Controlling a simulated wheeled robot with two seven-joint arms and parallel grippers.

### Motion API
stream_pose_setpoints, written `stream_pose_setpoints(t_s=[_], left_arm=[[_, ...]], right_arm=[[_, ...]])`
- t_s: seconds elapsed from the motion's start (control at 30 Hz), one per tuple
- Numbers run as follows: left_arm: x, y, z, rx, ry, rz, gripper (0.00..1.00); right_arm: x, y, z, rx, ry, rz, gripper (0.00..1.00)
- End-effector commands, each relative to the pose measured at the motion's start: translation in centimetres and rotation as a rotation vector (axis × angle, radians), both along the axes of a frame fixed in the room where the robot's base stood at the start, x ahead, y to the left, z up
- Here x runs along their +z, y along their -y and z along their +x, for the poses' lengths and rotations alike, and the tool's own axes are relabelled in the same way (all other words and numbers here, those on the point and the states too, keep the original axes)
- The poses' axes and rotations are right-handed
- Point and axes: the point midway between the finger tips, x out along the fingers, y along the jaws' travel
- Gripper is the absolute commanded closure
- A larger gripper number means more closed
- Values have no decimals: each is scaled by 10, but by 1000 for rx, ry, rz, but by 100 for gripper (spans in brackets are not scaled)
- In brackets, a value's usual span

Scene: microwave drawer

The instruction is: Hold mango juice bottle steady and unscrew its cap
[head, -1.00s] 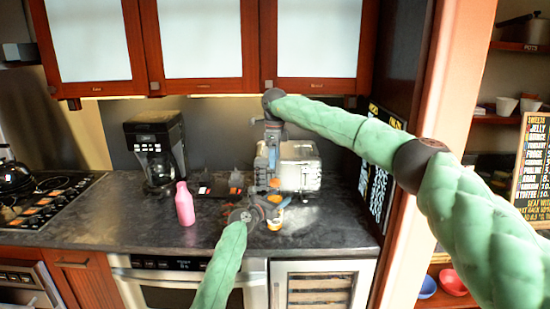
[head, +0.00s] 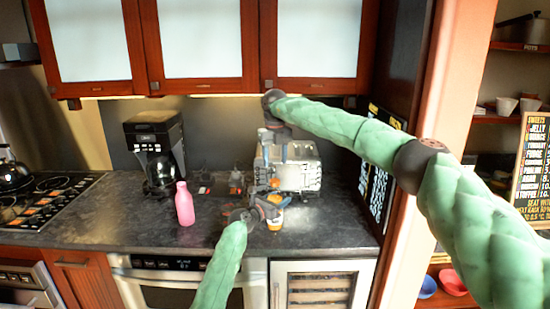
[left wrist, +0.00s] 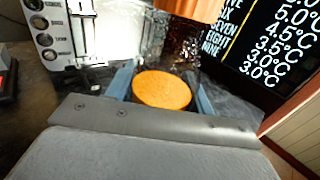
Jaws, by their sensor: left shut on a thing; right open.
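The mango juice bottle (head: 276,221) stands on the dark counter, in front of a silver appliance. My left gripper (head: 274,200) is shut around its upper part, coming from the front. In the left wrist view the bottle's round orange top (left wrist: 162,90), which looks like the cap, shows between the two blue-grey fingers. My right gripper (head: 277,157) points down above the bottle, apart from it, and is open. Its fingertips are small and partly blend with the appliance behind. The lower bottle is partly hidden by my left gripper.
A pink bottle (head: 184,205) stands left of my left gripper. A black coffee maker (head: 154,150) and the silver appliance (head: 300,168) stand at the back. A stove (head: 45,200) is at far left. A dark menu board (head: 376,190) bounds the right side. Cabinets (head: 205,85) hang above.

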Motion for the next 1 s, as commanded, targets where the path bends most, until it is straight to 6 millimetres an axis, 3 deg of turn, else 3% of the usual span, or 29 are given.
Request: stream_pose_setpoints(t_s=[0.6, 0.97, 1.0], left_arm=[[0, 0, 0, 0, 0, 0, 100], [0, 0, 0, 0, 0, 0, 100], [0, 0, 0, 0, 0, 0, 100]], right_arm=[[-70, 0, -1, 2, -1, 0, 49], [-77, 0, -1, 2, 0, 0, 49], [-77, 0, -1, 2, 0, 0, 56]])
